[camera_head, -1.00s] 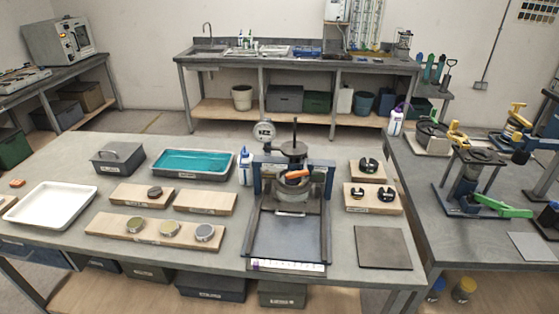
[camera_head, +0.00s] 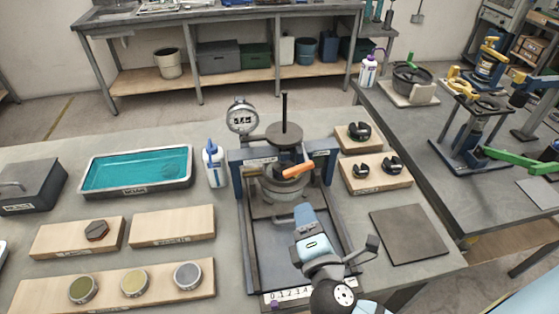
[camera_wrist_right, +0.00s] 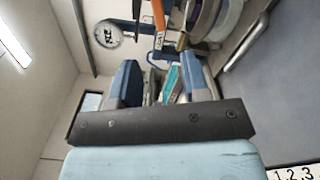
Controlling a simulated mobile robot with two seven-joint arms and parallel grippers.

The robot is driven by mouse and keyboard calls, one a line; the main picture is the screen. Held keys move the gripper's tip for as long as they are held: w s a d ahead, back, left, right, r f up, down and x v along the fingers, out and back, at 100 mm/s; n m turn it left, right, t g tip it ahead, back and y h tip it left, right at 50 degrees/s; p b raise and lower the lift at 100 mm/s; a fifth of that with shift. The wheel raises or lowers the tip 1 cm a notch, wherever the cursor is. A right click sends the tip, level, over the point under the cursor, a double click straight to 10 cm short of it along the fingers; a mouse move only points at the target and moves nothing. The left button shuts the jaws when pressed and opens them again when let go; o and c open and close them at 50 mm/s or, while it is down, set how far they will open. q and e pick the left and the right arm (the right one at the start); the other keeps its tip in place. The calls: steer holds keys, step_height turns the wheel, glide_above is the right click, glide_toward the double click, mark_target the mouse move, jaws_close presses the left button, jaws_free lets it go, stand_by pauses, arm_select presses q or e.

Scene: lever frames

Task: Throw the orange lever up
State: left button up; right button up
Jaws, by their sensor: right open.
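The orange lever (camera_head: 298,171) sticks out to the right from the round ring of the blue lever frame (camera_head: 236,180), below a dark disc on a rod. It lies nearly level, its right end slightly raised. In the right wrist view the orange lever (camera_wrist_right: 159,14) shows at the top edge, beyond the fingers. My right gripper (camera_head: 304,210) is in front of and below the lever, apart from it. In the wrist view its two blue fingers (camera_wrist_right: 160,78) stand open with nothing held between them. My left gripper is not in view.
A dial gauge (camera_head: 242,117) stands behind the frame at left. A blue-white bottle (camera_head: 213,164) is close on the left. Wooden boards with dark slotted weights (camera_head: 376,174) and a dark plate (camera_head: 410,234) lie to the right. A green lever (camera_head: 522,161) stands on the side table.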

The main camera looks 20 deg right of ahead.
mark_target(295, 174)
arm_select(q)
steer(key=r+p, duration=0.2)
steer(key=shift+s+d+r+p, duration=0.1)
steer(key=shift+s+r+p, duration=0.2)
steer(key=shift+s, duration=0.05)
arm_select(e)
steer(key=x, duration=1.3)
steer(key=shift+w+d+r, duration=0.1)
steer(key=shift+d, duration=0.1)
